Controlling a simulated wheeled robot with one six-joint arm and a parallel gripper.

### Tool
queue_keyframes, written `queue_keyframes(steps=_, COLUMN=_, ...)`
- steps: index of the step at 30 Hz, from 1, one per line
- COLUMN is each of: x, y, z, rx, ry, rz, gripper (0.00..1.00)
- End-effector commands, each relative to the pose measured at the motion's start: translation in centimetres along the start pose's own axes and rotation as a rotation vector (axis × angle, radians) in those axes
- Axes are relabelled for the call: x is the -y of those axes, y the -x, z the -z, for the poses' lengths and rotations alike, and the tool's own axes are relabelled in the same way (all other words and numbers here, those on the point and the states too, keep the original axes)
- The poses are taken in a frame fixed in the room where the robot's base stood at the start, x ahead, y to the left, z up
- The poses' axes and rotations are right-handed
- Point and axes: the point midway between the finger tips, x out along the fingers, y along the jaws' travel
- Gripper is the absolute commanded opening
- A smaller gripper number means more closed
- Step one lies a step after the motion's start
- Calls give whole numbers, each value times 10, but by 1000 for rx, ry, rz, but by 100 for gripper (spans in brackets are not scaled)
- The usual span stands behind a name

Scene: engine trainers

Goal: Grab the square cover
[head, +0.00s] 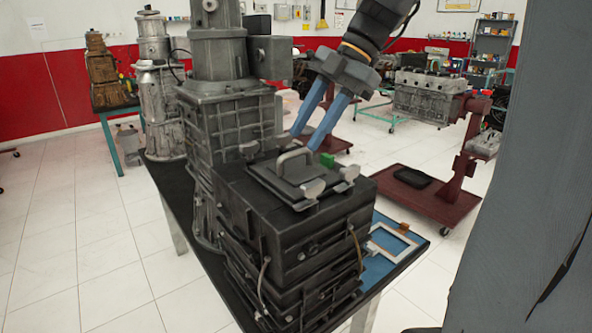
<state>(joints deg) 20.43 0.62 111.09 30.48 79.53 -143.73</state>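The square cover (274,177) is a dark grey flat plate with a pale arched handle (295,155). It lies on top of a dark box-shaped engine housing (257,207). Pale knobs or clamps stand at its near and right edges. My gripper (308,141) comes down from the upper right with two blue fingers. The fingers are apart, with nothing seen between them. Their tips are close to the handle, just above or behind it; I cannot tell whether they touch it.
A tall grey machine column (225,110) rises at the left. A blue mat (376,263) with a pale frame (396,240) lies at the table's right. A red engine stand (440,205) stands behind.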

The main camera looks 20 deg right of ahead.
Motion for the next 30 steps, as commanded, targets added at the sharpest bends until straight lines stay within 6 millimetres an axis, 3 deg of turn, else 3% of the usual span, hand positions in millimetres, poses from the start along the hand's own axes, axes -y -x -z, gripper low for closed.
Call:
queue_keyframes(steps=7, x=2, y=-32, z=2, rx=0, ry=-3, rz=1, gripper=33)
queue_keyframes(steps=17, x=3, y=-39, z=-1, rx=3, ry=-4, rz=-1, gripper=33)
queue_keyframes(steps=23, x=3, y=-38, z=-1, rx=3, ry=-4, rz=-1, gripper=0)
queue_keyframes(steps=30, x=3, y=-38, z=-1, rx=3, ry=-4, rz=0, gripper=0)
